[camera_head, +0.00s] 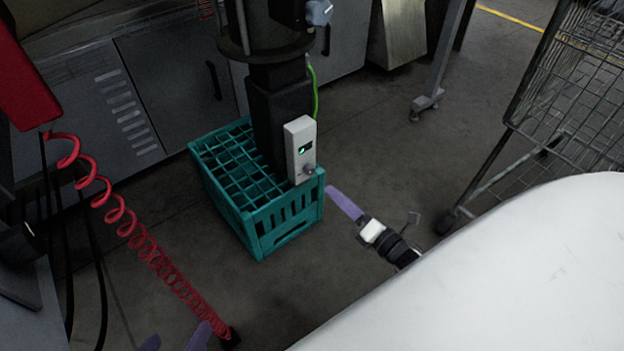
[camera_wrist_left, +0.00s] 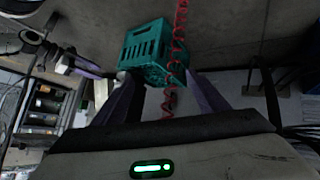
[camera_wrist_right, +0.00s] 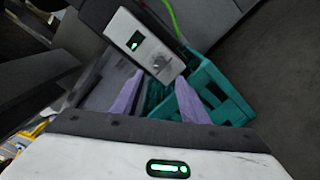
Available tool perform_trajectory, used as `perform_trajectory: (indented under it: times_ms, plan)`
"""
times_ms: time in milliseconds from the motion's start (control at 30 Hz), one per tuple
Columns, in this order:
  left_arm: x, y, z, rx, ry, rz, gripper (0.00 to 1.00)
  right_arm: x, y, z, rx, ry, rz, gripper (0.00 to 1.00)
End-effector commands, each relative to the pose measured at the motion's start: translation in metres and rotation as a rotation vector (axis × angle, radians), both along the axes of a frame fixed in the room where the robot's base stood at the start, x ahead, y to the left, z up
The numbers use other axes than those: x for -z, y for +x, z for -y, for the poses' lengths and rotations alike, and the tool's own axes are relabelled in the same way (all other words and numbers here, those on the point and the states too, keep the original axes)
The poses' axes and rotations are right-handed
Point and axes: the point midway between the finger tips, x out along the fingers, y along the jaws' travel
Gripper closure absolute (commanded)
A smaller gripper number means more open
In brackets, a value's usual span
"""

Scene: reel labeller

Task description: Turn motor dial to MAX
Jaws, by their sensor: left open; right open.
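The motor dial (camera_head: 309,169) is a small grey knob low on the front of a white control box (camera_head: 297,135) with a small green-lit display. The box is fixed to a dark column. In the right wrist view the dial (camera_wrist_right: 158,65) sits just beyond my open right gripper (camera_wrist_right: 160,86), between the fingertip directions; they look apart. The dial's setting is too small to read. In the head view my right gripper (camera_head: 345,204) is to the right of and below the box. My left gripper (camera_head: 176,340) is open and empty at the bottom edge, far from the box.
A teal crate (camera_head: 281,222) stands on the floor around the column's foot. A red coiled hose (camera_head: 130,228) hangs at left, close to my left gripper. A wire cart (camera_head: 560,110) stands at right. A green cable (camera_head: 315,90) runs above the box. Open floor lies between crate and cart.

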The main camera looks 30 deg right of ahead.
Motion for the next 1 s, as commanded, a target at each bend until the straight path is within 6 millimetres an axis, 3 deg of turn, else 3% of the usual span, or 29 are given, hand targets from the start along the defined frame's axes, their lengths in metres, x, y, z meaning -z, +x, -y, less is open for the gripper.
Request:
perform_trajectory:
  times_ms: [500, 933, 1000]
  plan:
    - [-0.020, 0.003, 0.014, 0.002, -0.105, 0.074, 0.33, 0.001, 0.085, -0.007, -0.001, 0.003, 0.001, 0.60]
    - [-0.025, 0.003, 0.016, 0.004, -0.122, 0.085, 0.33, -0.001, 0.096, -0.008, 0.000, 0.003, -0.002, 0.60]
    - [-0.026, 0.003, 0.016, 0.003, -0.122, 0.086, 0.33, -0.001, 0.096, -0.008, 0.000, 0.003, -0.002, 0.70]
